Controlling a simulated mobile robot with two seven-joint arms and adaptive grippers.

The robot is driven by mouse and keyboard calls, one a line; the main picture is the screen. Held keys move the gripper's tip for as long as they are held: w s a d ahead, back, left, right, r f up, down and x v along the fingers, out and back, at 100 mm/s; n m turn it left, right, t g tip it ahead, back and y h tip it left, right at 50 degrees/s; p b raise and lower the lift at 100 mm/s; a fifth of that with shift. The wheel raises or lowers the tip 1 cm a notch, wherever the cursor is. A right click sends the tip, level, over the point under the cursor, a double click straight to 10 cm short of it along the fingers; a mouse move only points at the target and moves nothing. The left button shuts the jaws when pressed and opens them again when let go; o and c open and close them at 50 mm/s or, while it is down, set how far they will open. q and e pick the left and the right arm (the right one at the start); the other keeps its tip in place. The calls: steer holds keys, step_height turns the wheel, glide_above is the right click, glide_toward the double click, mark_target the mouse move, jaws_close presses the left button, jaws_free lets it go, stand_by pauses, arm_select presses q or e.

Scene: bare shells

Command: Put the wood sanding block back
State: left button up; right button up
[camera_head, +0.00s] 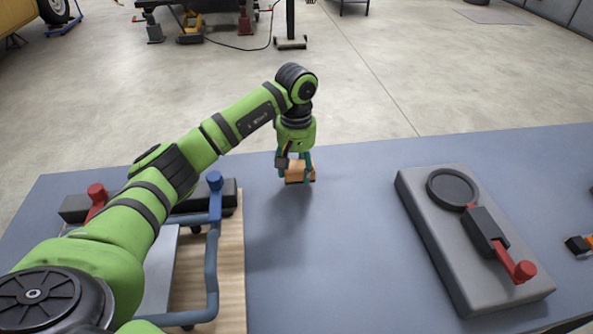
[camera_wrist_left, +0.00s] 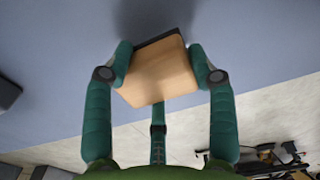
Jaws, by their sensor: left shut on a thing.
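The wood sanding block (camera_head: 299,171) is tan with a dark underside, near the back edge of the blue-grey table (camera_head: 340,250). My left gripper (camera_head: 296,168) is shut on it from above. In the left wrist view the block (camera_wrist_left: 158,75) sits between the two green fingers of my left gripper (camera_wrist_left: 167,70), with its dark layer on the far side. A shadow lies on the table below and in front of the block; I cannot tell for certain whether the block touches the table. My right gripper is not in view.
A grey base (camera_head: 425,215) with a round dark ring and a red-handled clamp stands at right. At left, behind my arm, a wooden board (camera_head: 231,270) carries a blue tubular frame (camera_head: 211,262). A small orange-and-black item (camera_head: 580,244) lies at the right edge. The table's middle is clear.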

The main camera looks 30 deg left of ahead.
arm_select(q)
step_height(320, 180, down, 2)
steer(key=shift+f, duration=0.1)
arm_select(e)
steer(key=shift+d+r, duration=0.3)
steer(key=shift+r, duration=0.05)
arm_select(q)
steer(key=shift+f, duration=0.15)
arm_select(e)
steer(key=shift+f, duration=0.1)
arm_select(q)
steer(key=o, duration=0.7)
steer(key=shift+f, duration=0.1)
steer(key=o, duration=0.4)
